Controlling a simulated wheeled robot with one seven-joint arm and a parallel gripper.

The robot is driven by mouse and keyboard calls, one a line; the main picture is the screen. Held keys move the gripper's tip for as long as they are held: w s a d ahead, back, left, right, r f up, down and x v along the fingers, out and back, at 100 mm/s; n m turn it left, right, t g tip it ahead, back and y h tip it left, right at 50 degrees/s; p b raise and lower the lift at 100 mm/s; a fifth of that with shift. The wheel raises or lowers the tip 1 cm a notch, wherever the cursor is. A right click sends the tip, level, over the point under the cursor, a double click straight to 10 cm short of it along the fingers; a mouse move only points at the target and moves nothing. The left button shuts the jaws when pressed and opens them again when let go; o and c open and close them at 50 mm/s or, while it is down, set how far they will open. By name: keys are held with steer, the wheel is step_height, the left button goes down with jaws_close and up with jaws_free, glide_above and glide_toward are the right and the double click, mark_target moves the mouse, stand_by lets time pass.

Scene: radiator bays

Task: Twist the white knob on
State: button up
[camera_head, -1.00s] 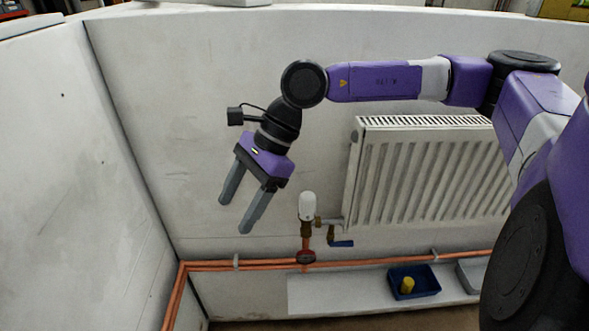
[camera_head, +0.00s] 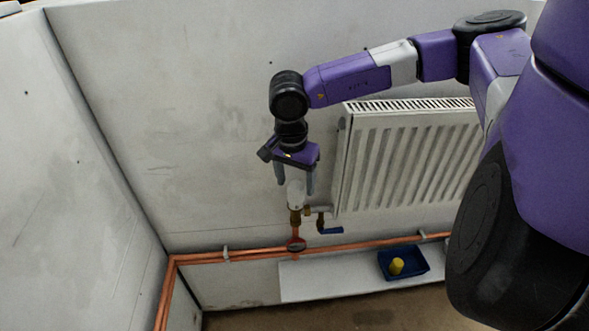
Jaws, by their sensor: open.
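The white knob (camera_head: 295,194) sits upright on a brass valve body (camera_head: 295,216) at the lower left corner of the radiator (camera_head: 405,160). My gripper (camera_head: 296,190) is open and points down, directly above the knob in the picture. Its two grey fingers hang on either side of the knob's top. Whether they touch the knob cannot be told from this view.
A blue-handled lever valve (camera_head: 329,229) is just right of the knob. A blue tray (camera_head: 418,271) with a yellow object (camera_head: 397,266) rests on a pale ledge (camera_head: 330,284).

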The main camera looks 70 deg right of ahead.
mark_target(295, 185)
steer(key=shift+d+f, duration=0.1)
steer(key=shift+f, duration=1.05)
jaws_close()
steer(key=shift+s+f+b, duration=0.1)
steer(key=shift+f+b, duration=0.2)
steer(key=shift+b, duration=0.2)
steer(key=shift+f+m+b, duration=0.15)
steer(key=shift+m+b, duration=0.6)
steer(key=shift+m, duration=0.45)
steer(key=m+b, duration=0.2)
steer(key=m, duration=0.2)
steer(key=shift+g, duration=0.4)
steer(key=m, duration=0.2)
steer(key=m+b, duration=0.1)
steer(key=m+y+b, duration=0.1)
steer(key=m, duration=0.1)
steer(key=shift+r+m, duration=0.25)
steer(key=shift+m, duration=0.05)
